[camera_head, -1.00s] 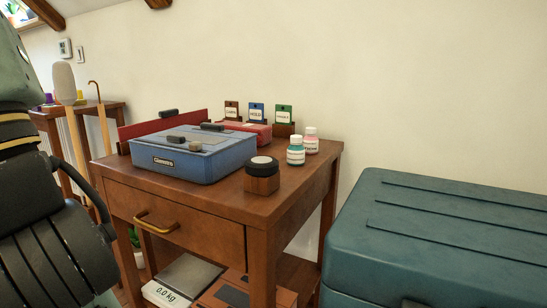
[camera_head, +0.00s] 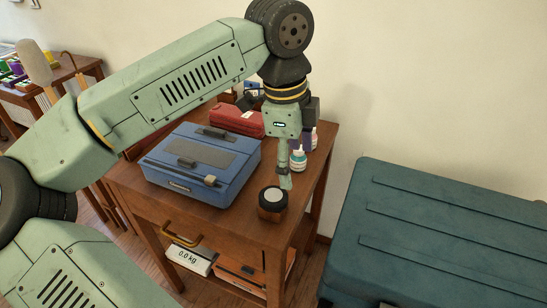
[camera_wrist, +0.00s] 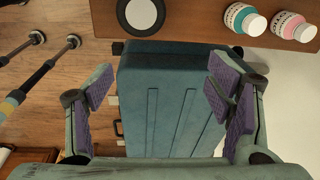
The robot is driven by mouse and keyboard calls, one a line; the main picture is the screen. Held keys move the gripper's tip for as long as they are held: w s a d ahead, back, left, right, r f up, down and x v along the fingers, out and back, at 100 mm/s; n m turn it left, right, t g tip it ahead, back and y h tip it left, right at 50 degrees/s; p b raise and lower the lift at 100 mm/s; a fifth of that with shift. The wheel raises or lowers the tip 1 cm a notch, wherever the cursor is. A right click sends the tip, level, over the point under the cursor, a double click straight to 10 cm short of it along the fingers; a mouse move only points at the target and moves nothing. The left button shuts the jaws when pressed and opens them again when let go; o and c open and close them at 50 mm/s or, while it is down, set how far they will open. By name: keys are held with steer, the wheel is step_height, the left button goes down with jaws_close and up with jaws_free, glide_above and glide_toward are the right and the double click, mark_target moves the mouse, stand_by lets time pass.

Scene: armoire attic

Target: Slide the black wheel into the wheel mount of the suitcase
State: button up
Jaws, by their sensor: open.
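A round black wheel-like piece with a pale grey centre (camera_head: 273,198) sits on a wooden block near the front right corner of the wooden table. It also shows at the top of the wrist view (camera_wrist: 141,13). The large teal suitcase (camera_head: 440,225) lies right of the table. In the wrist view the suitcase (camera_wrist: 172,100) shows between my fingers, with dark fittings at its upper corners; I cannot tell which is the wheel mount. My gripper (camera_head: 285,183) points down just behind the black piece, apart from it. Its purple-padded fingers (camera_wrist: 160,92) are wide open and empty.
A blue case (camera_head: 203,165) and a red box (camera_head: 237,121) stand on the wooden table (camera_head: 245,225). A teal-labelled bottle (camera_head: 298,160) and a pink-labelled one (camera_wrist: 293,25) stand close to my gripper. A scale (camera_head: 190,260) is on the lower shelf.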

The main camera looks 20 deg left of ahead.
mark_target(273, 195)
steer(key=a, duration=0.1)
steer(key=s+a+n, duration=0.1)
steer(key=a+g+y, duration=0.1)
steer(key=shift+s+f, duration=0.25)
steer(key=shift+f, duration=0.1)
step_height(273, 195, down, 5)
steer(key=shift+a+r+p, duration=0.1)
steer(key=shift+p, duration=0.25)
steer(key=shift+f+p, duration=0.8)
steer(key=shift+f, duration=1.95)
steer(key=shift+c, duration=0.3)
steer(key=c, duration=1.2)
